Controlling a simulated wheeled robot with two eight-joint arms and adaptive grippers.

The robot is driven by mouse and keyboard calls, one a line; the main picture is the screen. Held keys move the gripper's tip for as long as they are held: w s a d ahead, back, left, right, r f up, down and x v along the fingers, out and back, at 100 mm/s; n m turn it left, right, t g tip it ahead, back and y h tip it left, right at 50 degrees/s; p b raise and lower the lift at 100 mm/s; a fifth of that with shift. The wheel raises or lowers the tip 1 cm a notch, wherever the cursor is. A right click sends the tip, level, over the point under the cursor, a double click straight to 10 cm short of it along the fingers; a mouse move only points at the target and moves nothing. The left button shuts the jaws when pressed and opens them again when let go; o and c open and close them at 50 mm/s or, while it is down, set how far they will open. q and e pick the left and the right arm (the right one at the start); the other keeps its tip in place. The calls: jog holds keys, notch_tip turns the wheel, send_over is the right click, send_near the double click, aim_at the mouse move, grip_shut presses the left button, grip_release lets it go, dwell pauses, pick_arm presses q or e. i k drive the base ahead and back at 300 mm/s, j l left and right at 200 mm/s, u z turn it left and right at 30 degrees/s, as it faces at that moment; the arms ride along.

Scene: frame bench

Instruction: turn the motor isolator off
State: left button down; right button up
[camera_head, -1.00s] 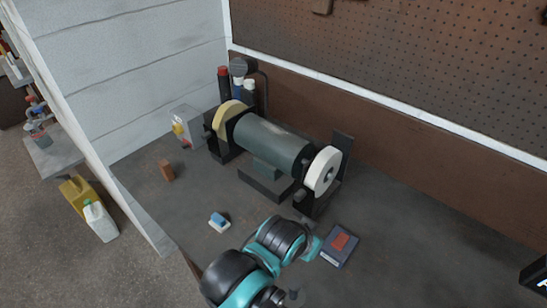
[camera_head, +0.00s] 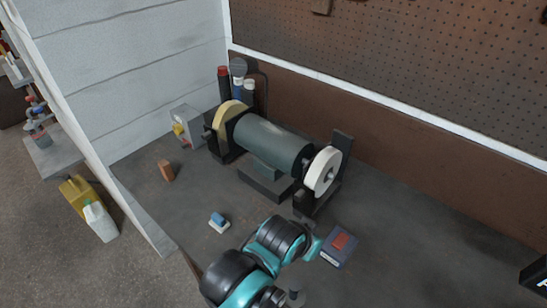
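The motor isolator appears to be the grey box (camera_head: 186,122) on the bench against the left panel. It has a yellow part and a small red part on its front, too small to read the switch position. A bench grinder (camera_head: 270,145) stands to its right, with a tan wheel at its left end and a white wheel at its right end. A teal and black arm of mine reaches over the front of the bench, well apart from the box. I see no gripper fingers in this view.
An orange-brown block (camera_head: 166,171), a blue and white block (camera_head: 219,222) and a dark box with a red top (camera_head: 340,248) lie on the bench. Canisters (camera_head: 236,88) stand behind the grinder. The bench front left and right side are mostly clear.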

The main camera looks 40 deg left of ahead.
aim_at(178, 129)
jog(key=k+j+u, duration=0.15)
jog(key=j+u, duration=0.2)
jog(key=k+j+u, duration=0.15)
jog(key=u, duration=0.2)
jog(key=k+j+u, duration=0.1)
jog(key=j+u, duration=0.65)
jog(key=j, duration=0.1)
